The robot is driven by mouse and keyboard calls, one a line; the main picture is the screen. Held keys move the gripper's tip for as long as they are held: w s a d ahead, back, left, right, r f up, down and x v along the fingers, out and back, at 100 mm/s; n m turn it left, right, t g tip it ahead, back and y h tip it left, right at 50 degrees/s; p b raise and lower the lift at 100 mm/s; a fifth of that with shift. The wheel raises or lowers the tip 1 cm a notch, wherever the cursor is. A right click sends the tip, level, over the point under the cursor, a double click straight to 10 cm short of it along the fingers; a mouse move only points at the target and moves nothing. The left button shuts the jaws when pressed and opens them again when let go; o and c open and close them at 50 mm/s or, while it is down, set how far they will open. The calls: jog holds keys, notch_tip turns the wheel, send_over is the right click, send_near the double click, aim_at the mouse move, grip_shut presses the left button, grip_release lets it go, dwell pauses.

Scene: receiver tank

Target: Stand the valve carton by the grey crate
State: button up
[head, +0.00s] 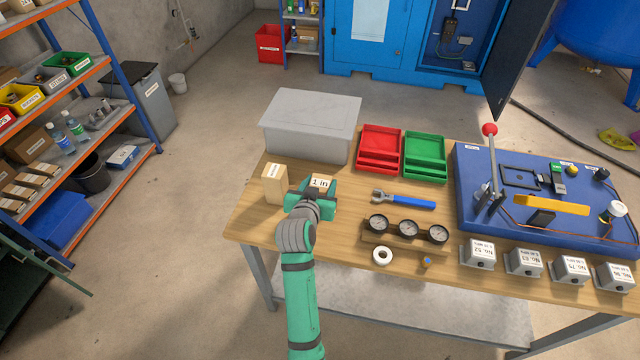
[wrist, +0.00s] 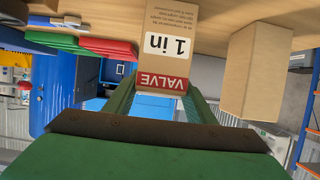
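The valve carton (wrist: 168,45) is a small tan box with a white "1 in" label and a red VALVE band. In the head view only its labelled upper part (head: 321,183) shows; my gripper hides the rest. My gripper (head: 318,192) has one green finger along each side of the carton and looks shut on it. The carton appears upright; I cannot tell whether its base touches the table. The grey crate (head: 311,122) sits at the table's back left corner, beyond the carton and apart from it.
A plain tan box (head: 275,184) stands just left of my gripper, near the table's left edge. Red trays (head: 380,150) and green trays (head: 426,155) sit right of the crate. A blue wrench (head: 405,200) and a gauge block (head: 405,235) lie to the right. Some wooden table (head: 262,225) is bare.

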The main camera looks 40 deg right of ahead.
jog(key=o, duration=0.3)
